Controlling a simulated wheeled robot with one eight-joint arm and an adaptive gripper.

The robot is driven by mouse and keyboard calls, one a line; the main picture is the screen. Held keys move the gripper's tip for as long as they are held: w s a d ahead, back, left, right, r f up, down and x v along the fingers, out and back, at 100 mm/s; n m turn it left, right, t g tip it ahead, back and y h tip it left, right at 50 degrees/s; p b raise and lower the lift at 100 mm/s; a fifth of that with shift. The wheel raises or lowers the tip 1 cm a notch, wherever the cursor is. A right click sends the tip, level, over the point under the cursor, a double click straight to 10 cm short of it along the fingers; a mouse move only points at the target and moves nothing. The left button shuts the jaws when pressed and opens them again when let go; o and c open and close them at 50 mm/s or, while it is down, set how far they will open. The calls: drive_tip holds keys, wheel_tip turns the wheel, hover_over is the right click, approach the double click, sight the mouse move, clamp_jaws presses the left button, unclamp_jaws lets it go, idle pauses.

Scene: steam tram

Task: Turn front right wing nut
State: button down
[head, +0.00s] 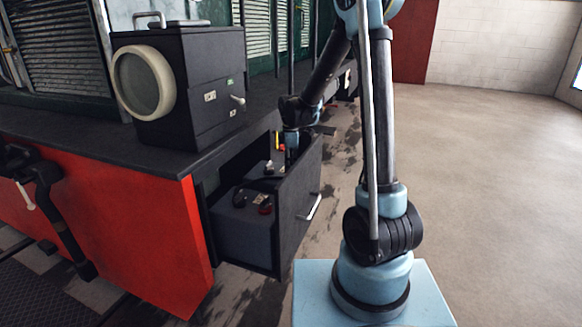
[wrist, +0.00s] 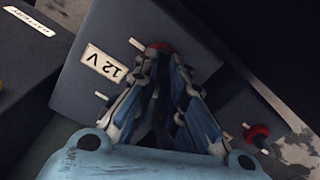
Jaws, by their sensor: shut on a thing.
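My gripper (wrist: 160,62) is shut on a red wing nut (wrist: 157,47) with a pale stud or wing beside it, on top of a grey battery box in the wrist view. The box carries a "12 V" label (wrist: 103,64), seen upside down. A second red nut (wrist: 256,132) sits apart on a stud at the right. In the head view, my gripper (head: 291,153) reaches down into the far part of an open black drawer (head: 297,210). The fingertips and the held nut are hidden there. A grey battery (head: 243,235) with red and black terminals fills the nearer part.
The drawer's front panel with a metal handle (head: 315,207) stands close to my gripper. A black lamp box (head: 190,95) with a round lens stands on the tram deck above. A second dark box (wrist: 28,70) lies left in the wrist view. Open floor (head: 480,180) extends right.

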drive_tip(key=shift+w, duration=0.1)
drive_tip(key=m, duration=0.7)
drive_tip(key=shift+m, duration=0.3)
drive_tip(key=m, duration=0.4)
drive_tip(key=shift+w+m, duration=0.1)
drive_tip(key=shift+m, duration=2)
drive_tip(key=c, duration=1.7)
unclamp_jaws()
drive_tip(key=shift+o, duration=0.2)
